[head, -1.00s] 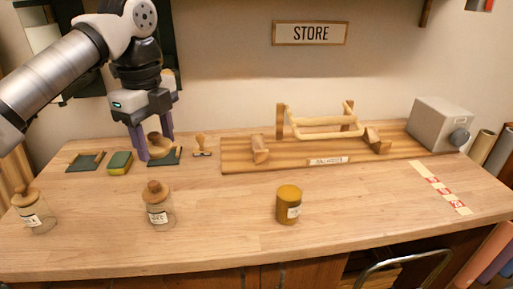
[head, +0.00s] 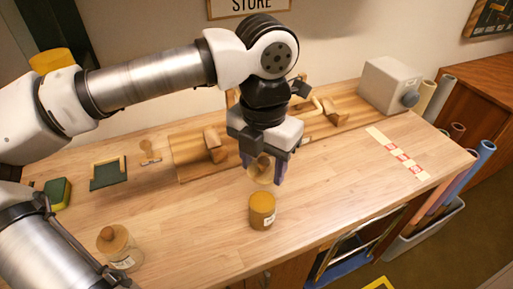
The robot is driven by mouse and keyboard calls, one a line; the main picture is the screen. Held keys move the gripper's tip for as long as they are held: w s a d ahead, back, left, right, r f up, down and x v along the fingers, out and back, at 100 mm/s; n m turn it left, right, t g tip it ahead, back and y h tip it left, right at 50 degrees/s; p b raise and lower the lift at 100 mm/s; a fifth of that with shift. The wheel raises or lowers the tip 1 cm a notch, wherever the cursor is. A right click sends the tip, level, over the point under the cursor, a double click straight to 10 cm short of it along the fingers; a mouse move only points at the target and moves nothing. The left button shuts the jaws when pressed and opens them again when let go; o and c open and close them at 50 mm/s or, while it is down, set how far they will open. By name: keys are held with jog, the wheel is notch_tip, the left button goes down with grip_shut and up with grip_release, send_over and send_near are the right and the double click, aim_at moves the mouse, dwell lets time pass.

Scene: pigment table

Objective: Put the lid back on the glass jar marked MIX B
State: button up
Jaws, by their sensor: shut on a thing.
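My gripper (head: 263,172) is shut on a round pale wooden lid (head: 260,169), which it holds tilted between its purple fingers above the table. Just below and in front of it stands an upright glass jar (head: 262,212) filled with ochre-yellow material, with no knobbed lid on it. The jar carries a white label at its right side; the writing is too small to read. The lid and the jar look apart. My fingers hide part of the lid.
Another glass jar (head: 122,250) with a knobbed wooden lid stands at the front left. A wooden rack (head: 190,160) lies behind my gripper, with a grey box (head: 390,84) at its right end. Table right of the ochre jar is clear.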

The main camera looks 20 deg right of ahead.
jog(key=shift+s+f, duration=0.15)
jog(key=shift+f, duration=0.35)
notch_tip(320, 180, down, 4)
jog(key=b, duration=0.3)
jog(key=shift+f, duration=0.1)
jog(key=shift+f+b, duration=0.5)
jog(key=shift+b, duration=0.15)
jog(key=shift+b, duration=0.55)
dwell(0.5)
jog(key=shift+f+b, duration=0.2)
jog(key=shift+b, duration=0.4)
dwell(0.9)
dwell(0.4)
jog(key=o, duration=1.5)
